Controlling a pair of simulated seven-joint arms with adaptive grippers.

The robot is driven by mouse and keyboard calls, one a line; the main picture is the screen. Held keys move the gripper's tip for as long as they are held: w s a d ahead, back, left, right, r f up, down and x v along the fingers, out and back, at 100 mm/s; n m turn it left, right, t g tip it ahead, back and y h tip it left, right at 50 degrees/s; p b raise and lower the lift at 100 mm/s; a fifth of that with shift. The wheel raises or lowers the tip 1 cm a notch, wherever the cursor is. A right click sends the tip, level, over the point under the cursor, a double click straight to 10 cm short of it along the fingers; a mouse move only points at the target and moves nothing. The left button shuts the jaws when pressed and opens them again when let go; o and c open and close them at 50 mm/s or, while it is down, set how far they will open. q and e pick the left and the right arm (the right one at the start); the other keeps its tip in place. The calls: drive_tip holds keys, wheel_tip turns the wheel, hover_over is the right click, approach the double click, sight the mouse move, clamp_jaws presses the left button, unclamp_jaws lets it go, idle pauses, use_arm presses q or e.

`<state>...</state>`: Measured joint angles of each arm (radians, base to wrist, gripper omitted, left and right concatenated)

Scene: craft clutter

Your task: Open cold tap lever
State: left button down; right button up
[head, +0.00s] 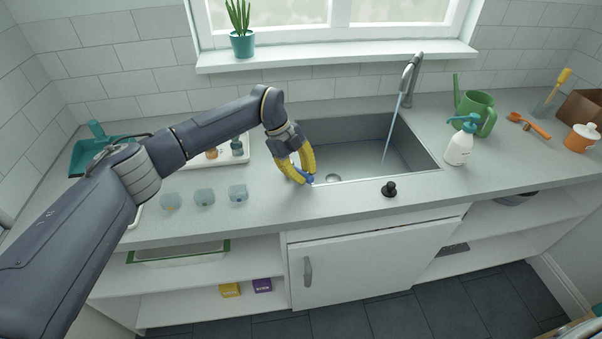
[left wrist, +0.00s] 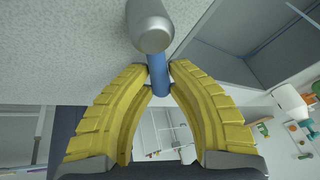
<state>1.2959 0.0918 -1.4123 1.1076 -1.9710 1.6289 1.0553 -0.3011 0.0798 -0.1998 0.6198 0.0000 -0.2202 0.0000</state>
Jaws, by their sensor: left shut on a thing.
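The cold tap lever is a short blue rod on a grey metal stub. In the left wrist view the blue lever (left wrist: 158,78) sits between my fingertips, with the grey stub (left wrist: 150,28) above it. In the head view a bit of the blue lever (head: 309,180) shows at the sink's front left corner. My left gripper (head: 305,178) has yellow fingers and is shut on the lever; it also shows in the left wrist view (left wrist: 158,72). The curved tap (head: 412,72) stands behind the sink, and a bluish stream of water (head: 391,128) falls from it. My right gripper is not in view.
The sink (head: 350,132) lies beside my left gripper. A black plug-like knob (head: 389,189) stands on the front rim. A spray bottle (head: 460,146) and green watering can (head: 480,108) stand at right. Several small clear cups (head: 204,198) sit left of the gripper.

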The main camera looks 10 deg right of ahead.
use_arm(q)
drive_tip(key=c, duration=1.2)
unclamp_jaws()
drive_tip(key=shift+c, duration=0.2)
drive_tip(key=shift+r, duration=0.1)
drive_tip(key=v, duration=1.1)
drive_tip(key=shift+a+r, duration=0.2)
drive_tip(key=shift+r, duration=0.1)
drive_tip(key=shift+w, duration=0.15)
